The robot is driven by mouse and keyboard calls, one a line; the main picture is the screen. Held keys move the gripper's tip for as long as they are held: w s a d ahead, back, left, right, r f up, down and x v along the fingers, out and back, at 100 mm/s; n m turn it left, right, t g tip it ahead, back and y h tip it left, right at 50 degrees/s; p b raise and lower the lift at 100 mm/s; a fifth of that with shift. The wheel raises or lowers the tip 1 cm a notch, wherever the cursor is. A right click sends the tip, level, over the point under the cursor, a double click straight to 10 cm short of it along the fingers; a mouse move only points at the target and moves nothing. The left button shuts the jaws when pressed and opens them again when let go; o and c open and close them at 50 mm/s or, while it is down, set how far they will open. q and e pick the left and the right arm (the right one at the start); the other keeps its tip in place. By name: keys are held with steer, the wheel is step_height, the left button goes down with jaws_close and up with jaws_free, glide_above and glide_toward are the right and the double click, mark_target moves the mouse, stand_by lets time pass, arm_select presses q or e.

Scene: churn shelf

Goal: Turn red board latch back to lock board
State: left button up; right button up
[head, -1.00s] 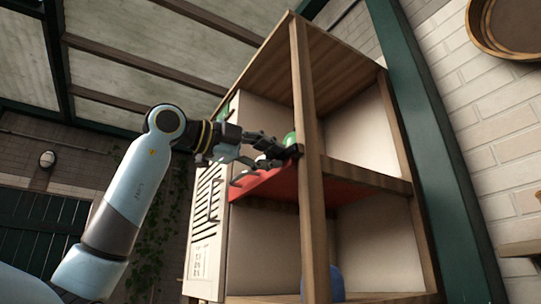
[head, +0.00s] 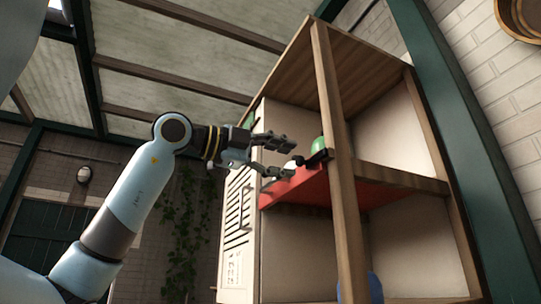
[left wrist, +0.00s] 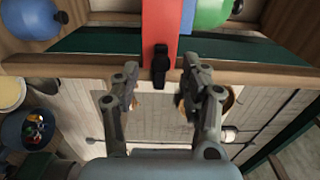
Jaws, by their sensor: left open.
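The red board (head: 298,188) lies across the wooden shelf unit at mid height, and its end shows in the left wrist view (left wrist: 160,25). The small black latch (left wrist: 160,64) sits at the board's end on the wooden rail, lengthwise in line with the board. In the head view the latch (head: 319,158) is a dark piece beside the front post. My left gripper (head: 281,157) is open and empty, just left of the latch. My right gripper is not in view.
The wooden front post (head: 340,170) stands right of the gripper. A white slatted panel (head: 238,220) is below left. Free air lies left of the shelf.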

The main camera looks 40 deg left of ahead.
arm_select(q)
steer(key=shift+v, duration=1.8)
steer(key=shift+d, duration=0.1)
